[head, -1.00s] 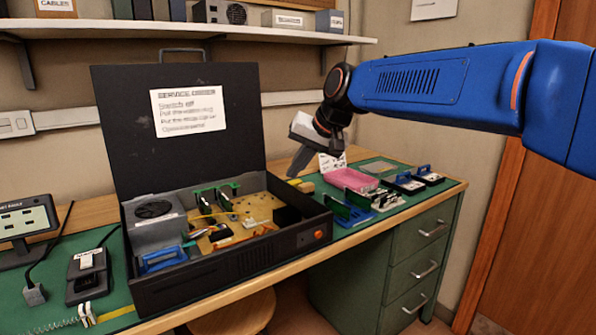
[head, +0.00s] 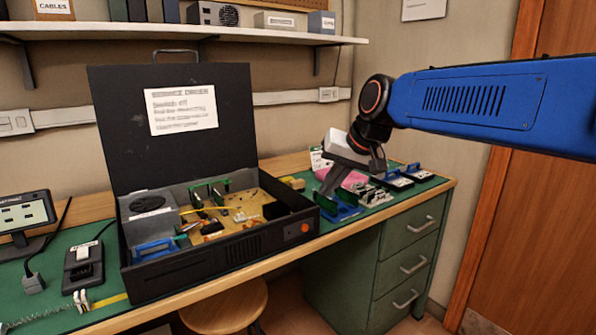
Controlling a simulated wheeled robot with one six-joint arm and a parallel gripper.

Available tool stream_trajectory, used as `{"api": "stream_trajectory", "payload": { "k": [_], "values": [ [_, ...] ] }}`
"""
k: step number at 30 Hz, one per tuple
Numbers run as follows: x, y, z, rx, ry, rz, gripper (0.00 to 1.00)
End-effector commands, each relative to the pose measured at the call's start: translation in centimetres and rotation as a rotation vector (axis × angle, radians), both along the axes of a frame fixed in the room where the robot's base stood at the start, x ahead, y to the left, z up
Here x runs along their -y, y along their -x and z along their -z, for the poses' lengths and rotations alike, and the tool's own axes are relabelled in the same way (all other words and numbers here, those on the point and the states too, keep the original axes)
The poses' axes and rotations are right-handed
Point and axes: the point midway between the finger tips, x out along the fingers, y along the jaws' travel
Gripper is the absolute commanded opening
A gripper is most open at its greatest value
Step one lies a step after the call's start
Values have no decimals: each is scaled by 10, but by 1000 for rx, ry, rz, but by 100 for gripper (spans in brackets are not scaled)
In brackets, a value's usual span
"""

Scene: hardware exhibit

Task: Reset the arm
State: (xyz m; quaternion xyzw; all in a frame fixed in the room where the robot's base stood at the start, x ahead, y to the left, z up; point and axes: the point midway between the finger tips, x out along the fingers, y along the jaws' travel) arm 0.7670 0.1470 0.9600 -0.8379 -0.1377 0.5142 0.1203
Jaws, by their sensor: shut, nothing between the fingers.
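My blue arm (head: 470,100) reaches in from the right in the head view. My gripper (head: 325,188) hangs at its end, tilted down to the left, over the right part of the bench. It is shut with nothing in it. It covers part of a pink tray (head: 354,178) and stands in front of small parts on the mat. Whether the fingertips touch anything below cannot be told.
An open black case (head: 228,252) with a raised lid (head: 180,110) stands left of my gripper. Card modules (head: 392,178) lie on the mat at right. A shelf (head: 180,32) runs above. Green drawers (head: 405,260) and a stool (head: 225,305) are below.

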Motion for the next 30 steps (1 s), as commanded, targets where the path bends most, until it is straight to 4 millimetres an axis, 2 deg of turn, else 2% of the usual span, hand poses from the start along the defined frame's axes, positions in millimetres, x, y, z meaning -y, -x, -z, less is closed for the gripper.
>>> {"api": "stream_trajectory", "payload": {
  "k": [8, 12, 18, 24, 30],
  "values": [
    [78, 71, 38, 3, 96, 34, 0],
    [116, 114, 66, -3, 152, 51, 0],
    [163, 178, 112, -17, 233, 72, 0],
    [197, 237, 160, -36, 304, 90, 0],
    [213, 270, 191, -51, 347, 96, 0]
  ]
}}
